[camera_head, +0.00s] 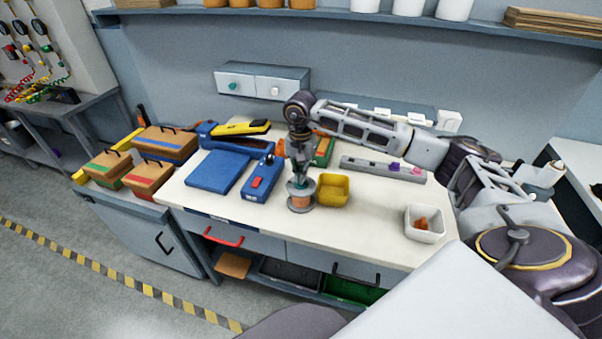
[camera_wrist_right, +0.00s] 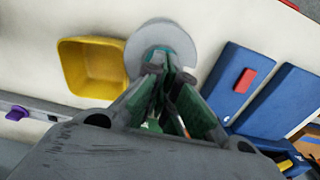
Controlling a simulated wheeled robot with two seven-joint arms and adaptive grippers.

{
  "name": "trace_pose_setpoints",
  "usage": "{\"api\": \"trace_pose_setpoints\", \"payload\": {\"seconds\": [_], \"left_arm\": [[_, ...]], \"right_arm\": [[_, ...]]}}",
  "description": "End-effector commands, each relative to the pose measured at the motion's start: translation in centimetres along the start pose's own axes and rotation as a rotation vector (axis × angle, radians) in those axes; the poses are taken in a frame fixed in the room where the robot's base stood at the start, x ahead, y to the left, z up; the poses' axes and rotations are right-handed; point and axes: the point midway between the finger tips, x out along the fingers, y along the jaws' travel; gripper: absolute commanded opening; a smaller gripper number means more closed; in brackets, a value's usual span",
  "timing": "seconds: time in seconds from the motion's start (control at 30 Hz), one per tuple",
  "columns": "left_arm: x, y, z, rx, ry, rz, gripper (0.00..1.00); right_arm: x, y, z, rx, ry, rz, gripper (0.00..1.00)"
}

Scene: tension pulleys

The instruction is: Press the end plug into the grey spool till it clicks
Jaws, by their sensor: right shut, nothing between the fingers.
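The grey spool (camera_head: 301,193) stands upright on the white worktop, with a wide grey top flange and an orange-brown middle. My right gripper (camera_head: 301,178) points down directly over it, fingers shut with nothing between them. In the right wrist view the shut fingertips (camera_wrist_right: 158,66) overlap the spool's round grey flange (camera_wrist_right: 168,38) near its centre. A bit of green shows at the fingertips; I cannot tell whether it is the end plug or the finger pads. The fingers hide the spool's centre. My left gripper does not show.
A yellow bin (camera_head: 333,189) stands close beside the spool on the right. A blue box with a red switch (camera_head: 262,180) and a blue plate (camera_head: 217,171) lie to the left. A white bin with orange pieces (camera_head: 425,224) sits at the right front. The worktop between the bins is clear.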

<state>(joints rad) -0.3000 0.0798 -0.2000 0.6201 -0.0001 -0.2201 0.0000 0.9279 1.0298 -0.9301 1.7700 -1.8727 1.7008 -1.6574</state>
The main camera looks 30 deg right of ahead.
Motion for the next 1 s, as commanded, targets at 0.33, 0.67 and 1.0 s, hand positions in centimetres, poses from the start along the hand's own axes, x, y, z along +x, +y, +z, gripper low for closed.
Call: {"api": "trace_pose_setpoints", "payload": {"seconds": [0.33,0.67,1.0], "left_arm": [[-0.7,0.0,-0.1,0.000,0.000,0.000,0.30],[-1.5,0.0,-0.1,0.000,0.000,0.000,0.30],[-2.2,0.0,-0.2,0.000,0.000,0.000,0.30]], "right_arm": [[-1.2,0.0,0.1,-0.001,-0.002,0.002,0.00],[-2.9,0.0,0.0,-0.001,0.000,0.001,0.00],[-4.5,0.1,0.0,-0.001,-0.001,0.001,0.00]]}}
